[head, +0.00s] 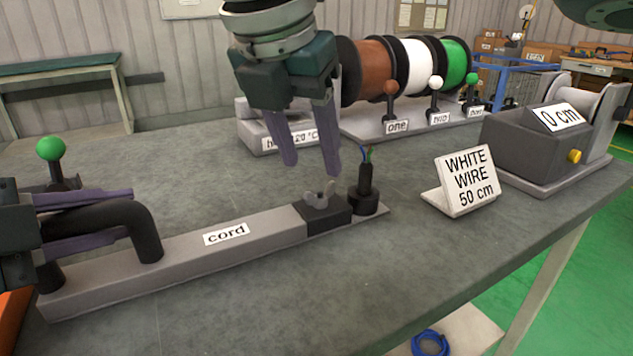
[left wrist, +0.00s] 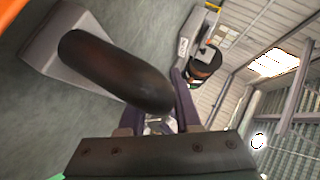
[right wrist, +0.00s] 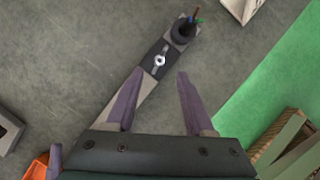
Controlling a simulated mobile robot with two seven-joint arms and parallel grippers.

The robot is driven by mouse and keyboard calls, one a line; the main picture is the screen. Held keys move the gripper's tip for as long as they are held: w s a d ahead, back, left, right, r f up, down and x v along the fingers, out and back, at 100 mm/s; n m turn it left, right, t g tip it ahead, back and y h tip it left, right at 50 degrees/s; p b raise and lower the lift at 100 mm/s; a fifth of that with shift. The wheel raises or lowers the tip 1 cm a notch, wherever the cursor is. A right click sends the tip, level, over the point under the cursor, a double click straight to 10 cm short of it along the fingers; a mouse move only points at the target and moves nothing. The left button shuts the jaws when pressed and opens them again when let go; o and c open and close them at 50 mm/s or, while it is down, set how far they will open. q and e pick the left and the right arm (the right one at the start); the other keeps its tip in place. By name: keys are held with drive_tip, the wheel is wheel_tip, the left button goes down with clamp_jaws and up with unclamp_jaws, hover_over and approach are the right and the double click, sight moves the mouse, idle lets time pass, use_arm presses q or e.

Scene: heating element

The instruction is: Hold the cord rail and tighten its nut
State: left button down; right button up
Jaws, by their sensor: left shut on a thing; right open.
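The cord rail (head: 180,258) is a long grey bar labelled "cord" lying on the table. Its black arched handle (head: 147,228) stands at the left end. My left gripper (head: 130,212) is shut on this handle, which fills the left wrist view (left wrist: 115,75). The wing nut (head: 320,197) sits on a dark block (head: 335,213) at the rail's right end; it also shows in the right wrist view (right wrist: 159,60). A black post with coloured wires (head: 364,190) stands just beyond it. My right gripper (head: 310,170) is open, pointing down above the nut, apart from it.
A "WHITE WIRE 50 cm" sign (head: 466,182) stands right of the rail. Wire spools (head: 415,70) with levers stand at the back. A "0 cm" machine (head: 540,140) is at the right. A green-knobbed lever (head: 51,150) stands behind my left gripper.

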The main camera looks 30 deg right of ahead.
sight(320, 197)
drive_tip(key=x, duration=0.5)
drive_tip(key=shift+w+f, duration=0.1)
drive_tip(key=shift+f, duration=0.3)
clamp_jaws()
